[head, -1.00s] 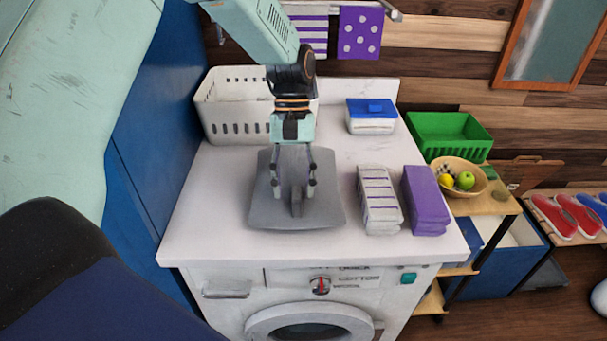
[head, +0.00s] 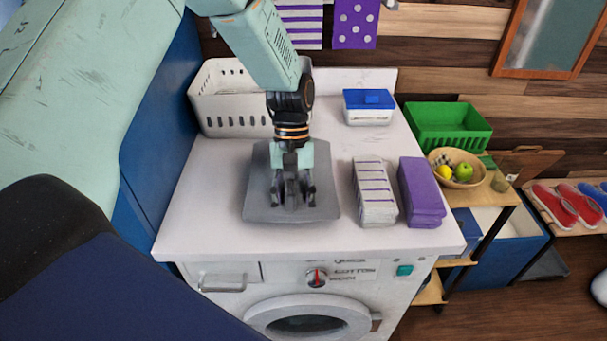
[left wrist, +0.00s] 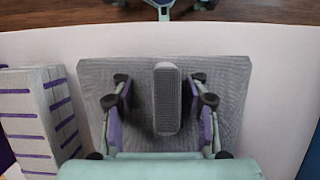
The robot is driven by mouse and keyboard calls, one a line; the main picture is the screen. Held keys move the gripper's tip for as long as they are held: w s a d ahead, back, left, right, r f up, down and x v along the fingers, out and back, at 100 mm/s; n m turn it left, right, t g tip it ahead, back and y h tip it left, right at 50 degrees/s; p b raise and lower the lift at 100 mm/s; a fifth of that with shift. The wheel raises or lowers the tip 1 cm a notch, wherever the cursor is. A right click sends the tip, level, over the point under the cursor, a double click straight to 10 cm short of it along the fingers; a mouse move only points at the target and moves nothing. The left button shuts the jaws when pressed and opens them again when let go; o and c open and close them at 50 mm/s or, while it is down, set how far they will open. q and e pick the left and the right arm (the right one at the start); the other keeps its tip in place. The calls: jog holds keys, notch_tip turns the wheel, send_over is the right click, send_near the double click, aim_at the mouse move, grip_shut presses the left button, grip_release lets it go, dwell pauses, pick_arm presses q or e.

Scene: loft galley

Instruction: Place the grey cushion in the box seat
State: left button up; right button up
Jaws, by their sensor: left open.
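The grey cushion (head: 258,200) lies flat on the white worktop above the washing machine. It is a thin square pad with an upright grey tab at its middle; the tab (left wrist: 167,98) shows clearly in the left wrist view. My left gripper (head: 293,203) points straight down over the cushion and is open. Its fingers stand on either side of the tab, with gaps between. In the left wrist view, the cushion spreads out beneath the fingers. I cannot pick out the box seat with certainty. My right gripper is not in view.
Folded striped (head: 375,192) and purple (head: 421,192) cloths lie right of the cushion. A white basket (head: 230,100) and blue-lidded box (head: 368,107) stand behind. A green crate (head: 448,128), fruit bowl (head: 457,168) and open blue box (head: 512,245) are at right.

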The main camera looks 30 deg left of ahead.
pick_arm(q)
jog(key=shift+a+f, duration=0.1)
jog(key=shift+f, duration=0.15)
jog(key=shift+a, duration=0.35)
jog(key=shift+s+d+r, duration=0.1)
jog(key=shift+s, duration=0.1)
jog(key=shift+c, duration=1.3)
jog(key=shift+w+d, duration=0.1)
jog(key=shift+d, duration=0.15)
jog(key=c, duration=0.3)
jog(key=shift+w+a, duration=0.1)
jog(key=shift+w, duration=0.05)
jog(key=c, duration=0.3)
jog(key=shift+s+a, duration=0.15)
jog(key=shift+s, duration=0.05)
grip_shut()
